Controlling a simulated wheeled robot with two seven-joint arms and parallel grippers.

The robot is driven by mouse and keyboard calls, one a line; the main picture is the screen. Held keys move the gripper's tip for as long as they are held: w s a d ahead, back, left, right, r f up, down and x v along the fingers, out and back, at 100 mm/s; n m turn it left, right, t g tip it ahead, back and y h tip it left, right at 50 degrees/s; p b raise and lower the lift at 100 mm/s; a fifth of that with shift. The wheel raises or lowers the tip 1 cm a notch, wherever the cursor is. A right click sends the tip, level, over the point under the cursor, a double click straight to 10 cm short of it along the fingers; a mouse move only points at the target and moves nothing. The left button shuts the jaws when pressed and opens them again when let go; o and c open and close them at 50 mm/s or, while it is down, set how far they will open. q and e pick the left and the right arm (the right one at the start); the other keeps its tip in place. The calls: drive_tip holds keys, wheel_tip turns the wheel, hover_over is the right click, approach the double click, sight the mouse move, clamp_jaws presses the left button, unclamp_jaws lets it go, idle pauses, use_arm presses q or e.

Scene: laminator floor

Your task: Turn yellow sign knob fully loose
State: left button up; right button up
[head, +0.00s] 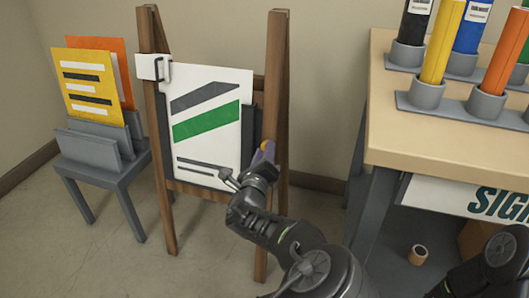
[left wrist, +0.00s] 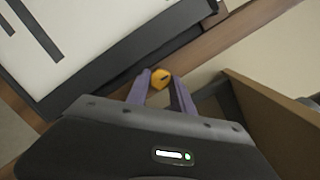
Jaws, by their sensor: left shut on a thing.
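The yellow knob (left wrist: 161,78) sits at the side of the sign's dark frame, by the easel's wooden leg. In the head view a small part of the knob (head: 265,145) shows above my left gripper (head: 262,155). My left gripper's purple fingers (left wrist: 160,88) are closed around the knob in the left wrist view. The sign (head: 205,115) is a white sheet with grey and green stripes, held on the wooden easel (head: 276,70). My right gripper is not in view; a dark arm part shows at the lower right.
A grey stand with a yellow card (head: 88,85) and an orange card (head: 105,55) is at left. A wooden-topped table (head: 440,140) with coloured rolls in grey cups is at right. A small roll (head: 418,255) is below it.

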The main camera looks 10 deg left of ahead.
use_arm(q)
clamp_jaws()
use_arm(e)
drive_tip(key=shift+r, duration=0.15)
use_arm(q)
drive_tip(key=shift+r+n+g+y+p, duration=0.1)
drive_tip(key=shift+n+g+p, duration=0.5)
drive_tip(key=shift+n+p, duration=1.7)
drive_tip(key=shift+r+n+g+y+p, duration=0.15)
drive_tip(key=shift+n+g+p, duration=0.55)
drive_tip(key=shift+n, duration=3.05)
drive_tip(key=shift+r+n+g+y+p, duration=0.1)
drive_tip(key=shift+n+g+p, duration=0.4)
drive_tip(key=shift+n+p, duration=1.85)
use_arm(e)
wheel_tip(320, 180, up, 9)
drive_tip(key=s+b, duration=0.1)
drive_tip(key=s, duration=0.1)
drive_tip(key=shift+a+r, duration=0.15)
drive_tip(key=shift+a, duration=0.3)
use_arm(q)
drive_tip(key=shift+n, duration=0.8)
drive_tip(key=o, duration=0.8)
unclamp_jaws()
